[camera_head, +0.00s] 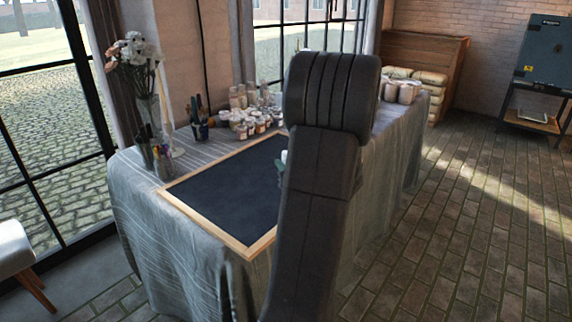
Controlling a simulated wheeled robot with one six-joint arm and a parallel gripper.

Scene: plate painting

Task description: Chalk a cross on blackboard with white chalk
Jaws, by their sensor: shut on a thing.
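The blackboard (225,190) lies flat on the cloth-covered table, a dark panel in a light wooden frame. I see no chalk marks on the part that shows. My dark arm rises in front and hides the board's right part. My gripper is hidden behind the arm. A small white and greenish piece (281,168) shows at the arm's left edge, over the board. It is too small to tell whether it is part of my gripper, the chalk or something else. I cannot make out the white chalk.
The table (145,205) also holds a flower vase (146,108), a dark cup of tools (200,130), a jar of brushes (162,160), several paint jars (250,125) and pale pots (400,92). The brick floor (460,210) to the right is clear. A white seat (12,248) stands at left.

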